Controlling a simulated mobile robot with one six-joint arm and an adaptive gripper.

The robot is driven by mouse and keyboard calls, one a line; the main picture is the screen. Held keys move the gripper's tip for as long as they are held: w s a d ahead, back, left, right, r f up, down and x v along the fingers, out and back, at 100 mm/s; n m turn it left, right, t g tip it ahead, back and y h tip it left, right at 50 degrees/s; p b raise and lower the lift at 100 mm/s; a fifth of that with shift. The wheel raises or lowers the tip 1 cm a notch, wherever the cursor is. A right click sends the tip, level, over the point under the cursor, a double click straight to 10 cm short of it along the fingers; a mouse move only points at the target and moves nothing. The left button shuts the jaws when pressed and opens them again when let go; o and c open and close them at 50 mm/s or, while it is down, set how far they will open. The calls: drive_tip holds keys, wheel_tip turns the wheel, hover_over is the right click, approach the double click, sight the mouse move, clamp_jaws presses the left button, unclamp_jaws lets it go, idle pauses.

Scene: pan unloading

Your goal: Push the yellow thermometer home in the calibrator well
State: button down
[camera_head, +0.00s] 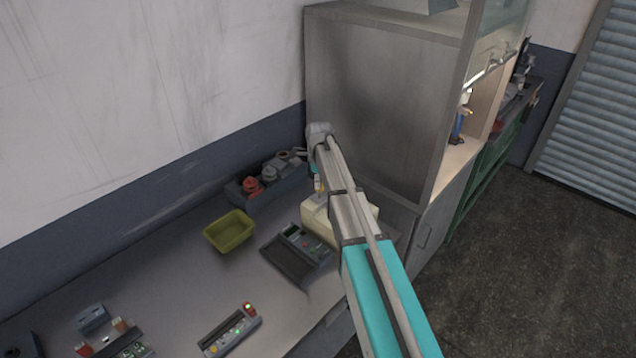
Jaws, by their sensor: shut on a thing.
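My arm reaches from the lower right to the back of the bench, and its end hangs over a cream block (318,222). My gripper (319,181) is small and partly hidden by my own arm. It is shut on a small yellow piece, which looks like the yellow thermometer (319,186), just above the block. The block looks like the calibrator; its well cannot be made out. I cannot tell whether the thermometer's lower end is inside it.
An olive-yellow bin (230,231) stands left of the block. A dark tray of parts (268,178) lies against the wall. A dark device (297,252) sits before the block. A tall metal cabinet (385,110) rises close behind my arm.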

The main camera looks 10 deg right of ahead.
drive_tip(key=shift+f+b, duration=1.55)
drive_tip(key=shift+f, duration=0.05)
idle(1.6)
drive_tip(key=c, duration=0.5)
unclamp_jaws()
drive_tip(key=shift+r, duration=0.15)
